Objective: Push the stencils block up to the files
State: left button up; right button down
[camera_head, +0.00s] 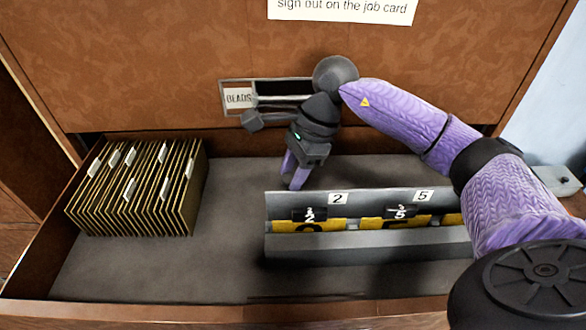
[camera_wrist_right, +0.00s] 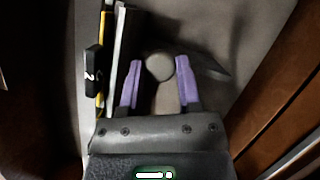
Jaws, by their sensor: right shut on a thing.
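The stencils block (camera_head: 350,250) is a long grey holder in the right half of the open drawer, with yellow stencils and black and white number tags such as 2 and 5. Bare drawer floor separates it from the files (camera_head: 135,190), a row of tan folders with white tabs at the left. My right gripper (camera_head: 293,180) points down at the block's back left part. In the right wrist view its purple fingers are on either side of a grey round-topped knob (camera_wrist_right: 158,67), beside the block's wall (camera_wrist_right: 121,60). Whether the knob belongs to the block is unclear. My left gripper is out of view.
The drawer floor (camera_head: 225,230) is clear between files and block. The brown cabinet front (camera_head: 160,60) rises behind, with a label reading BEADS (camera_head: 238,97) and a paper sign (camera_head: 345,8) above. The drawer's front edge (camera_head: 200,312) runs along the bottom.

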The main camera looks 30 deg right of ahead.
jog(key=shift+r, duration=0.15)
dwell(0.3)
jog(key=shift+w+a, duration=0.2)
jog(key=shift+a, duration=0.05)
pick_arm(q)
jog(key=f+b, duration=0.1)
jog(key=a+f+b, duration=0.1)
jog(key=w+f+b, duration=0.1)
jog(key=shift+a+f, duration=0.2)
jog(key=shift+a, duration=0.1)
pick_arm(e)
jog(key=w+a, duration=0.8)
jog(key=a, duration=0.5)
jog(key=shift+a, duration=0.15)
jog(key=c, duration=0.6)
grip_release()
jog(key=shift+w+a, duration=0.1)
jog(key=shift+a, duration=0.15)
pick_arm(q)
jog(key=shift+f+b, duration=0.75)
jog(key=shift+b, duration=0.25)
pick_arm(e)
jog(key=v, duration=1)
